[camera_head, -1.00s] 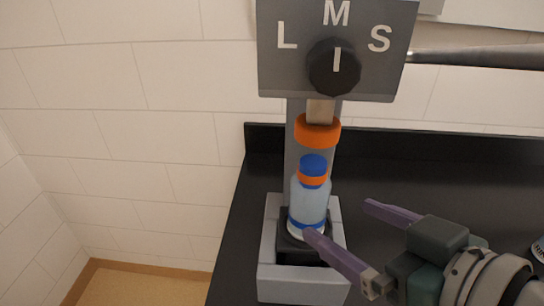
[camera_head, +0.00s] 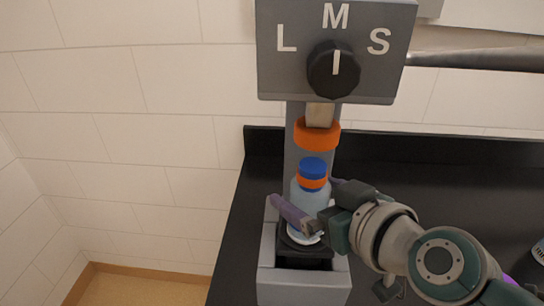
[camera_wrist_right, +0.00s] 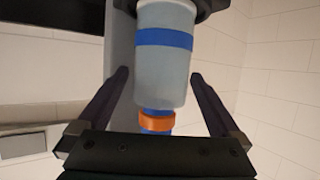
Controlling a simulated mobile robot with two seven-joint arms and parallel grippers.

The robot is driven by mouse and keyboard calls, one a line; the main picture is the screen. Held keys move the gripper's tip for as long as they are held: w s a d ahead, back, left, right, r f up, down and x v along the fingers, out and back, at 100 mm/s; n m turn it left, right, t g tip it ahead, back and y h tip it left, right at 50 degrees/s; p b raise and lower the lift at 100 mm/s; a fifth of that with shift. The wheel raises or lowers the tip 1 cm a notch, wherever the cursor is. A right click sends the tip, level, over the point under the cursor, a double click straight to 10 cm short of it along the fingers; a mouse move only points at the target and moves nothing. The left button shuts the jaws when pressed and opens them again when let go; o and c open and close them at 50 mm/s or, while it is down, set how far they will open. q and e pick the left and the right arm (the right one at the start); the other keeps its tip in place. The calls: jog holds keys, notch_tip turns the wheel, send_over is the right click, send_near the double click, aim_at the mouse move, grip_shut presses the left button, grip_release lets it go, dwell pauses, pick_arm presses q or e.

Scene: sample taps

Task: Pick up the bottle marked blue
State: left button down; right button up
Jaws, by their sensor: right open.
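The bottle marked blue (camera_head: 311,190) is pale and clear, with a blue cap and an orange ring at its neck. It stands upright on the black seat of the grey tap stand (camera_head: 306,285), under the orange nozzle (camera_head: 317,134). My right gripper (camera_head: 305,200) is open with one finger on each side of the bottle. In the right wrist view the bottle (camera_wrist_right: 166,75) appears upside down with its blue band showing, and gaps are visible between it and both fingers (camera_wrist_right: 160,78). My left gripper is not in view.
A grey panel (camera_head: 275,70) with letters L, M, S and a black knob (camera_head: 333,69) is above the bottle. The black counter (camera_head: 470,195) is mostly clear to the right. A bottle (camera_head: 538,252) is partly visible at the right edge.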

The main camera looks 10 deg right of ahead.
jog(key=c, duration=1.5)
jog(key=shift+c, duration=0.4)
jog(key=shift+r, duration=0.2)
